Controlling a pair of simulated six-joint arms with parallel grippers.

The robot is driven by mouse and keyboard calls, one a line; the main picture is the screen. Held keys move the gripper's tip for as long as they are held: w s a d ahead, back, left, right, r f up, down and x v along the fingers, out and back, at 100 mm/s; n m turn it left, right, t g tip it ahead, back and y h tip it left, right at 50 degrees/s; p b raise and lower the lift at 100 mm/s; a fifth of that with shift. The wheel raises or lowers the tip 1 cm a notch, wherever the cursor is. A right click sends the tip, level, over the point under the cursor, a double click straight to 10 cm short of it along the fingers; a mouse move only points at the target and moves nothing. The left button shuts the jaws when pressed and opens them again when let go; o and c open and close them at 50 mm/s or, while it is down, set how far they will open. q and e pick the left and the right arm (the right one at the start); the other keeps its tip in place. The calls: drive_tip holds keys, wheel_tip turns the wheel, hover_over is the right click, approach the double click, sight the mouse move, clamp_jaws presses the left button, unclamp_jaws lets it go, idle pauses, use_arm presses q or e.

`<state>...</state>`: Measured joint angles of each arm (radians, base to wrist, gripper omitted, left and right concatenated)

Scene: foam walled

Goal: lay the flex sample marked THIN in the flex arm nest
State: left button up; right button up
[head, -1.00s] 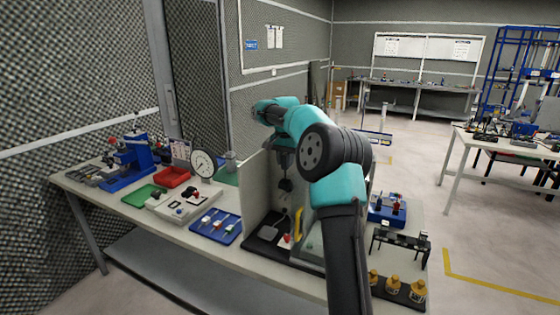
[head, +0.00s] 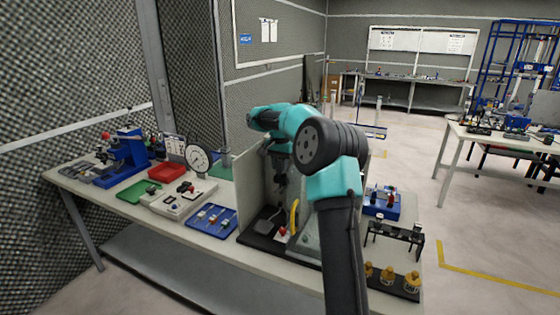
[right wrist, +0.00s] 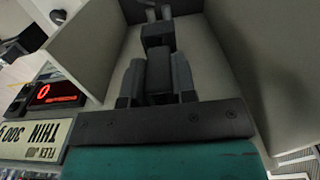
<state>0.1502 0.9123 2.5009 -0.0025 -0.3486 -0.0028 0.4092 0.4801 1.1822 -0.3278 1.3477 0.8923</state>
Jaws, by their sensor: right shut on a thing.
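My right gripper (head: 281,181) hangs down inside the pale-walled booth, above its black base. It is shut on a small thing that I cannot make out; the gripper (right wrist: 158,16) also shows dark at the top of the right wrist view. In the booth are a yellow curved part (head: 293,215) and a red knob (head: 283,231); my arm hides part of it, and I cannot pick out the nest. A blue tray (head: 226,232) left of the booth holds several small samples, their marks unreadable. A pale plate (right wrist: 35,136) reads FLEX, THIN and 300. My left gripper is not in view.
The booth's upright wall (head: 252,187) stands close left of my gripper. A dial gauge (head: 198,159), red bin (head: 168,173) and green mat (head: 138,191) lie further left. A black rack (head: 395,237) and a blue box (head: 381,206) stand right of my arm. A red display (right wrist: 54,92) shows 0.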

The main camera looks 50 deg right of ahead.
drive_tip(key=shift+f, duration=1.25)
idle(0.6)
drive_tip(key=o, duration=1)
wheel_tip(320, 180, up, 17)
drive_tip(key=shift+r, duration=0.2)
idle(0.9)
